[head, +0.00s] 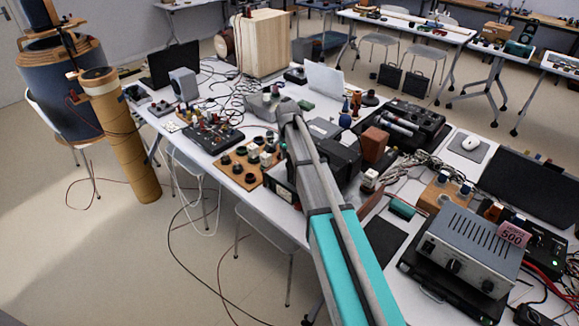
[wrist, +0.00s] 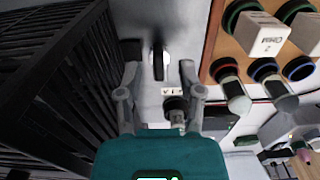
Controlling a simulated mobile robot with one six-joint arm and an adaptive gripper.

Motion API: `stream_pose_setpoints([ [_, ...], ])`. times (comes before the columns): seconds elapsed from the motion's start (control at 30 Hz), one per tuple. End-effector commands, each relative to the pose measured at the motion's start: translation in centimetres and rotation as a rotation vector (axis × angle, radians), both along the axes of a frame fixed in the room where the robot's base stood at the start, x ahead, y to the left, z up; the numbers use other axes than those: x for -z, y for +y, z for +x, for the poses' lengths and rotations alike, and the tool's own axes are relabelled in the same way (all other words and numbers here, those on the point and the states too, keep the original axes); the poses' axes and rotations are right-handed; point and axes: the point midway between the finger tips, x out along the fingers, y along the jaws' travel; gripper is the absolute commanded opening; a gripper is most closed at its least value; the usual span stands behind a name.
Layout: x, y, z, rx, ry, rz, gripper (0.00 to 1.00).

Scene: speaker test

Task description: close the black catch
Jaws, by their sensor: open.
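In the wrist view, a small black upright piece (wrist: 158,62), which looks like the black catch, stands against a pale surface with a white patch around it. My gripper (wrist: 158,72) is open, with one finger on each side of this piece. Nothing shows as held between the fingers, and I cannot tell how far the piece is from them in depth. A dark round knob (wrist: 175,105) sits lower, near the right finger. In the head view my arm reaches over the bench, and the catch cannot be made out there.
A black slatted case (wrist: 50,85) fills the left of the wrist view. A wooden board (wrist: 228,47) with round sockets and white blocks is close on the right. In the head view, the bench is crowded with instruments, cables and a grey power supply (head: 470,247).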

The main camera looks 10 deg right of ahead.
Motion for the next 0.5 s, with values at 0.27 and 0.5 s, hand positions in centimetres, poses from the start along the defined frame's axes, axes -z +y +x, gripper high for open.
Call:
stream_pose_setpoints([
  [0.27,1.7,0.0,0.0,0.000,0.000,0.000,0.49],
  [0.5,1.8,0.1,0.0,-0.001,0.000,0.000,0.49],
])
